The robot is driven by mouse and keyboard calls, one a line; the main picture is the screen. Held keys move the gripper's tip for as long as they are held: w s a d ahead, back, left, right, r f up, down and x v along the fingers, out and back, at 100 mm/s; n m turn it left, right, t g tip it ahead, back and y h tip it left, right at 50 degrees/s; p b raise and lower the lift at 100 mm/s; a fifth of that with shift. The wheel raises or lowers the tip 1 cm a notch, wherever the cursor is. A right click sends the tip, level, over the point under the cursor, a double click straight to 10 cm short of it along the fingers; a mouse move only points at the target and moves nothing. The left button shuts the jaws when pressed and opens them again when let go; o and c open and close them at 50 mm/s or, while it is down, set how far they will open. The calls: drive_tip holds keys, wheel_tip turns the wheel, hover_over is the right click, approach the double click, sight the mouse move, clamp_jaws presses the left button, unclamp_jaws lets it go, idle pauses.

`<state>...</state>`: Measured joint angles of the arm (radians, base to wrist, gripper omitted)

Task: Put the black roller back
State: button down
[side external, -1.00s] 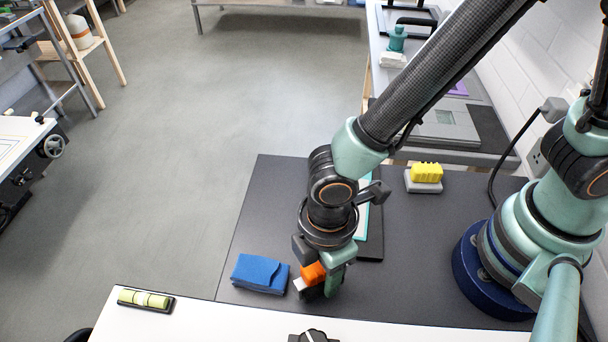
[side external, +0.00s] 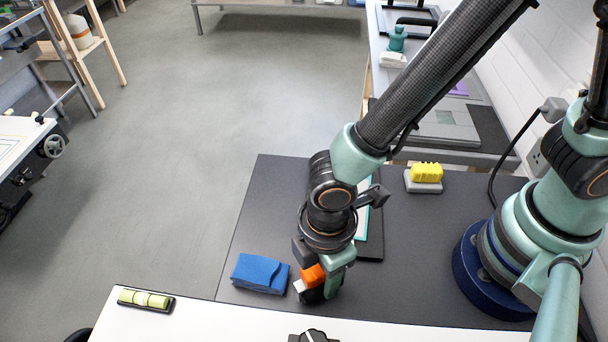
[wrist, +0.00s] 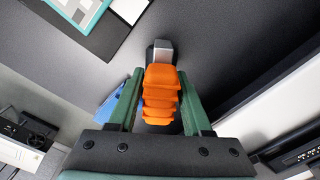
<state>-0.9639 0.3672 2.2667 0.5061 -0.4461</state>
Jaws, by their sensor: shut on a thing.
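My gripper (side external: 322,284) points down low over the dark mat, close to the white front surface. It is shut on an orange ribbed handle (side external: 313,275). A black rounded part (side external: 313,295) and a pale end show just below and beside the orange; I cannot tell whether this is the black roller. In the wrist view, the orange handle (wrist: 161,92) sits between the two green fingers. A grey block with a dark edge (wrist: 159,50) shows beyond its far end. My fingers partly hide the lower part, and contact with the mat is unclear.
A folded blue cloth (side external: 260,273) lies just left of my gripper. A yellow ribbed block on a grey base (side external: 425,173) stands at the back right. A spirit level (side external: 146,299) lies on the white surface (side external: 200,325). A black object (side external: 314,336) is at the bottom edge.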

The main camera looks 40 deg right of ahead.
drive_tip(key=shift+f, duration=0.3)
idle(0.4)
drive_tip(key=shift+c, duration=1.3)
unclamp_jaws()
drive_tip(key=shift+r, duration=0.2)
drive_tip(key=shift+r, duration=3.8)
drive_tip(key=shift+r, duration=0.15)
